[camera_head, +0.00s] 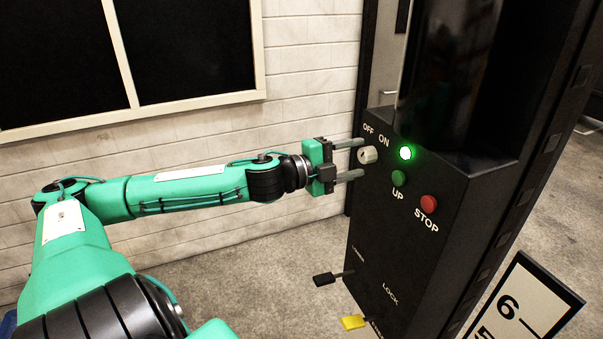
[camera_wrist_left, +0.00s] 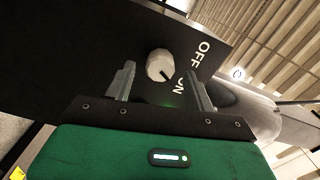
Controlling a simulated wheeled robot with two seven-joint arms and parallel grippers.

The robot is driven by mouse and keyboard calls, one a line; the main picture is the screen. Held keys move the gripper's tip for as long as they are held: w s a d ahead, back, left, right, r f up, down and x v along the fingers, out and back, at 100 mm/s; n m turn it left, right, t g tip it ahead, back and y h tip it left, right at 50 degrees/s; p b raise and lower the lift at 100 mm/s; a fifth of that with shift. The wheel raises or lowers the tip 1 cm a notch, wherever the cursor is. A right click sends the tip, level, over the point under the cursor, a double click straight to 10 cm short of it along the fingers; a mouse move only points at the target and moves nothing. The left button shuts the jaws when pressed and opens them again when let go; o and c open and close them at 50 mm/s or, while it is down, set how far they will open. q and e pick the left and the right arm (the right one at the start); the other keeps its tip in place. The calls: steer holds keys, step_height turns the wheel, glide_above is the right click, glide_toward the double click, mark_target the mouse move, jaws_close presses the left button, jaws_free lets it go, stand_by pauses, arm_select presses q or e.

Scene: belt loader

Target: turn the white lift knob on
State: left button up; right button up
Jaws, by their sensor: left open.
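The white lift knob (camera_head: 368,154) is on the black control panel (camera_head: 378,215), below the OFF and ON labels. The green lamp (camera_head: 406,153) to its right is lit. My left gripper (camera_head: 361,159) is open at the panel, its fingers above and below the knob. In the left wrist view the knob (camera_wrist_left: 160,65) shows between the two open fingers (camera_wrist_left: 162,72), with gaps on both sides. A dark mark on the knob points toward the ON label, which a finger partly hides. My right gripper is not in view.
A green UP button (camera_head: 399,178) and a red STOP button (camera_head: 429,203) sit right of the knob. A black lever (camera_head: 328,278) and a yellow lever (camera_head: 352,322) stick out lower down. A numbered sign (camera_head: 525,305) stands at lower right. A white brick wall is behind my arm.

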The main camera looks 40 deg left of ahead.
arm_select(q)
steer(key=shift+s+a+f+b, duration=0.1)
steer(key=shift+s+b, duration=0.35)
steer(key=shift+s, duration=0.3)
steer(key=p+v, duration=0.4)
steer(key=v, duration=0.6)
steer(key=shift+s+a, duration=0.2)
steer(key=shift+s, duration=0.1)
stand_by(0.7)
